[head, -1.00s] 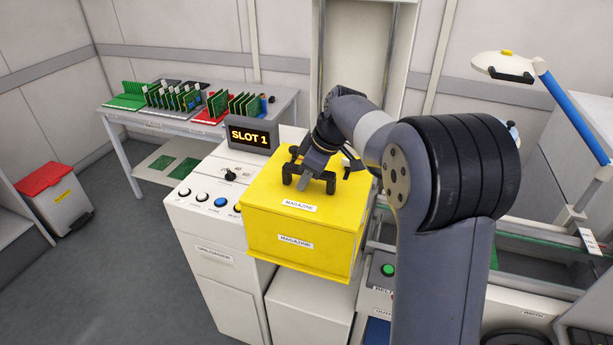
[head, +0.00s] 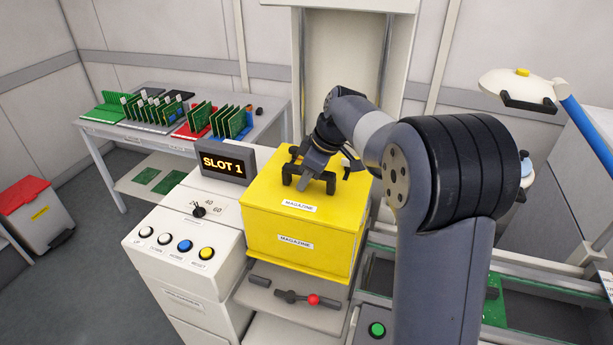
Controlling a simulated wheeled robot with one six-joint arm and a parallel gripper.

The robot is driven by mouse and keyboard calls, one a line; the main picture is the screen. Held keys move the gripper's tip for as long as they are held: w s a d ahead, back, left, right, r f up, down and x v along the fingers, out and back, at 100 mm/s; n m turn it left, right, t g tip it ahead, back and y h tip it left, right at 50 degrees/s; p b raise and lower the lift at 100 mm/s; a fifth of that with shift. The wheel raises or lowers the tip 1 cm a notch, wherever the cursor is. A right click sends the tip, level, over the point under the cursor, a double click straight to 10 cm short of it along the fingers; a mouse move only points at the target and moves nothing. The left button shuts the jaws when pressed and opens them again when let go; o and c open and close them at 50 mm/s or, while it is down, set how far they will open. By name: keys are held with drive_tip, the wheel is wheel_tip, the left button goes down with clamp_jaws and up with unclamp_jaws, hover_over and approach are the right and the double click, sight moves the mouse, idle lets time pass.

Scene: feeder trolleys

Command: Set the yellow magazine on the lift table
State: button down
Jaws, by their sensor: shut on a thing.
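The yellow magazine (head: 298,232) is a lidded yellow box with white MAGAZINE labels, near the middle of the view. My gripper (head: 317,170) is shut on the dark handle on its lid and holds the box upright. A grey shelf (head: 262,299), apparently the lift table, shows below and in front of the box; it carries a lever with a red knob (head: 314,299). The box hides the rest of this shelf. I cannot tell whether the box touches it.
Left of the box stands a white control cabinet (head: 195,265) with several buttons and a SLOT 1 display (head: 224,164). A tall white frame (head: 340,80) rises behind. A conveyor with a green board (head: 494,308) and a lamp (head: 517,85) are at right. A bench (head: 105,126) holds circuit boards.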

sight(325, 174)
drive_tip(key=shift+f+b, duration=1.8)
drive_tip(key=shift+f, duration=0.8)
drive_tip(key=shift+f+b, duration=0.75)
drive_tip(key=shift+f, duration=0.1)
drive_tip(key=shift+f+b, duration=0.5)
drive_tip(key=shift+f, duration=0.1)
drive_tip(key=c, duration=1.1)
unclamp_jaws()
drive_tip(key=shift+f, duration=0.1)
drive_tip(key=b+v, duration=0.1)
drive_tip(key=v, duration=0.9)
drive_tip(key=shift+s+d+r, duration=0.1)
drive_tip(key=shift+s+r, duration=0.05)
drive_tip(key=shift+r, duration=0.25)
